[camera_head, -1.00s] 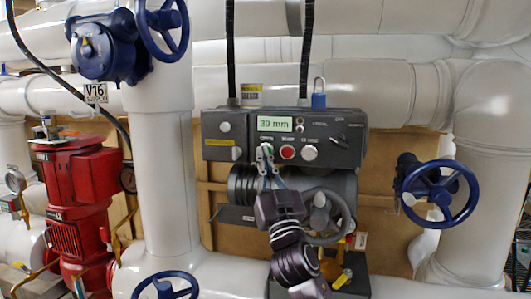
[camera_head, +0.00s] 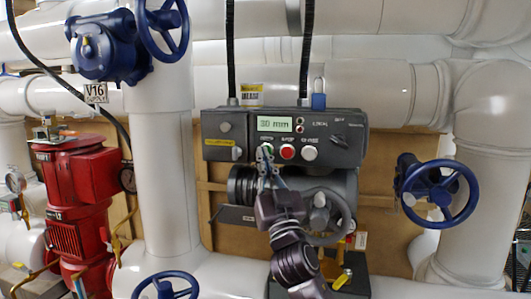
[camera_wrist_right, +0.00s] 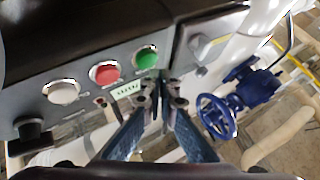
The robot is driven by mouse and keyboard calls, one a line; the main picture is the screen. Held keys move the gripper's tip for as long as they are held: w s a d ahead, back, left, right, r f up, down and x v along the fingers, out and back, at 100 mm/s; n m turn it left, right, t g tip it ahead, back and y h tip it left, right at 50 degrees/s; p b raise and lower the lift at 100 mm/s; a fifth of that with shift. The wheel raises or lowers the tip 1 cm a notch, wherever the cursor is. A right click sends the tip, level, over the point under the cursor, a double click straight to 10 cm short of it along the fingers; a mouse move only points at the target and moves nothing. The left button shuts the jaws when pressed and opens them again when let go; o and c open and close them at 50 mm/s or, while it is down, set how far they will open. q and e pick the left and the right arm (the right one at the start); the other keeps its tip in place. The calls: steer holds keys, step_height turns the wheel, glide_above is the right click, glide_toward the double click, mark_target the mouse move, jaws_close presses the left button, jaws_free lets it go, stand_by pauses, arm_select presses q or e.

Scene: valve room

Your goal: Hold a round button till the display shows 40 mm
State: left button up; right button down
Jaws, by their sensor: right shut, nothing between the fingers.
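A grey control box (camera_head: 350,150) is mounted in front of the pipes. Its lit display (camera_head: 275,124) reads 30 mm. Below the display is a row of round buttons: a green one at the left, a red one (camera_head: 287,152) and a white one (camera_head: 309,153). My right gripper (camera_head: 264,151) is shut and empty, its fingertips at the green button and covering much of it in the head view. In the right wrist view the green button (camera_wrist_right: 145,58) shows just above the fingertips (camera_wrist_right: 162,88). I cannot tell whether they touch it. My left gripper is not in view.
A dark rotary knob (camera_head: 340,141) and a blue padlock (camera_head: 319,101) are at the box's right side. Blue handwheels stand right (camera_head: 438,194) and upper left (camera_head: 162,25). A red pump (camera_head: 78,195) is at left. White pipes surround the box.

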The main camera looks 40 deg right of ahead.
steer(key=shift+d, duration=0.1)
steer(key=shift+w+d, duration=0.2)
steer(key=shift+w, duration=0.05)
steer(key=shift+w+d, duration=0.25)
steer(key=shift+d, duration=0.1)
stand_by(0.7)
steer(key=shift+a, duration=0.1)
stand_by(3.5)
steer(key=shift+s+a, duration=0.55)
steer(key=shift+s+a, duration=1.6)
steer(key=shift+a, duration=0.3)
